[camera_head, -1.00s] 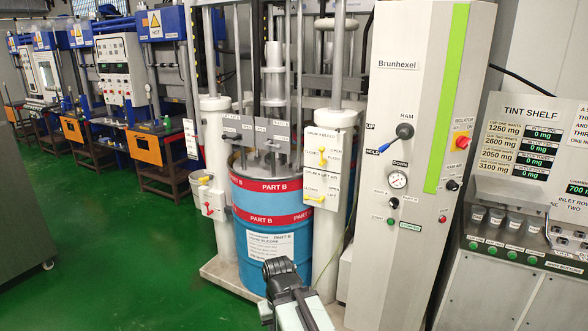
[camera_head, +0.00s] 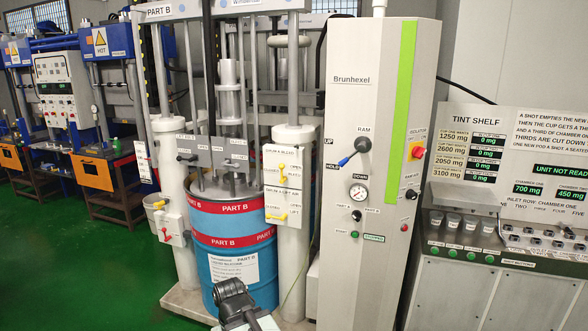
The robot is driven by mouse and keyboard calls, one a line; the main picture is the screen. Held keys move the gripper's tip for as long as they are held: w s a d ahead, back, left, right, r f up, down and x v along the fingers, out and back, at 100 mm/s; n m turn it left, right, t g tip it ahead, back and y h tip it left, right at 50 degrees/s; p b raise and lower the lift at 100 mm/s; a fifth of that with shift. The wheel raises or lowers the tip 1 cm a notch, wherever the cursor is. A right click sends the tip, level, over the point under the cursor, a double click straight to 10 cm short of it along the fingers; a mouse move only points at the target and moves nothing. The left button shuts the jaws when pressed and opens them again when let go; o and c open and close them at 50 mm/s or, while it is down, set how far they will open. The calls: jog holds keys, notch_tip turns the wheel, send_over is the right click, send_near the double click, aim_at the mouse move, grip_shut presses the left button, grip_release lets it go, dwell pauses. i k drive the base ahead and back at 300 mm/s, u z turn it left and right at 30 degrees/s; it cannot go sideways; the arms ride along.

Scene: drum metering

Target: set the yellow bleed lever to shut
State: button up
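A small yellow lever (camera_head: 282,172) stands about upright on the upper white plate of the drum press, whose small heading seems to read drum A bleed. A second yellow lever (camera_head: 276,216) lies about level on the plate below, which seems to be marked lift air. The lettering around both is too small to read surely. My gripper (camera_head: 232,288) is a dark shape at the bottom of the view, in front of the blue drum. It is well below and apart from both levers. Its fingers cannot be made out.
The blue PART B drum (camera_head: 235,268) stands on a pale base between white columns. To the right are the Brunhexel cabinet (camera_head: 345,120) with a blue-handled RAM lever (camera_head: 354,154), and the tint shelf (camera_head: 480,225). Green floor (camera_head: 80,270) is open at the left.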

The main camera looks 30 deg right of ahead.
aim_at(281, 167)
jog(key=z, duration=0.05)
jog(key=i, duration=1.4)
jog(key=u, duration=0.85)
